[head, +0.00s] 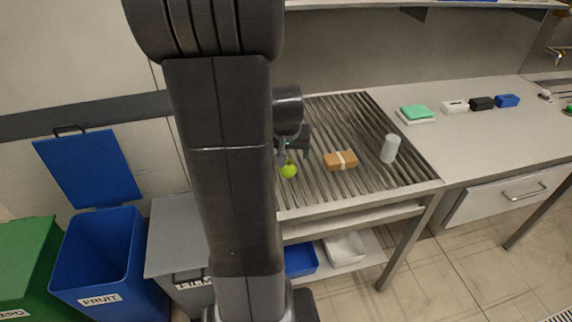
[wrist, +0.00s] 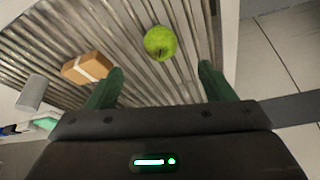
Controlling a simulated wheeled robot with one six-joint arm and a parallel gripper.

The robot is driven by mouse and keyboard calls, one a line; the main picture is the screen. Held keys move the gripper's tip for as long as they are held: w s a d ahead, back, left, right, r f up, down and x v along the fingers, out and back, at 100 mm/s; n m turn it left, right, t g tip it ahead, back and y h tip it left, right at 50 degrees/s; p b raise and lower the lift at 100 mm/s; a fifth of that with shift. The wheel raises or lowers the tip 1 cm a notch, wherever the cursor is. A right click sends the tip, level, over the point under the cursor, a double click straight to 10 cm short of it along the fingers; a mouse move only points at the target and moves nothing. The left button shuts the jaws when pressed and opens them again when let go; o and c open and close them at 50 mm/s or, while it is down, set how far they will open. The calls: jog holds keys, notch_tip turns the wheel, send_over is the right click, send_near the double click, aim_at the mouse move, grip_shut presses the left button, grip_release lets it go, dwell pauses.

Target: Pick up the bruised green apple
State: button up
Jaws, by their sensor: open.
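The green apple (wrist: 160,43) rests on the slatted metal conveyor (wrist: 110,20). A small dark mark shows on its side in the wrist view. In the head view the apple (head: 289,171) is near the conveyor's front left, beside my arm. My gripper (wrist: 157,78) is open, with its two dark green fingers apart and nothing between them. The apple lies just beyond the fingertips, roughly midway between them. In the head view my gripper (head: 293,155) is partly hidden by my arm, close above the apple.
A brown box with a white band (head: 341,161) and a grey-white cylinder (head: 390,149) stand on the conveyor, right of the apple. An open blue FRUIT bin (head: 100,262) stands at left, near a green bin (head: 25,262) and a grey one. The counter (head: 460,140) holds small blocks.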

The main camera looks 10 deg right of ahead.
aim_at(288, 165)
jog(key=shift+p+x, duration=0.5)
jog(key=shift+x, duration=4.75)
jog(key=shift+w+r, duration=0.1)
jog(key=shift+w, duration=0.1)
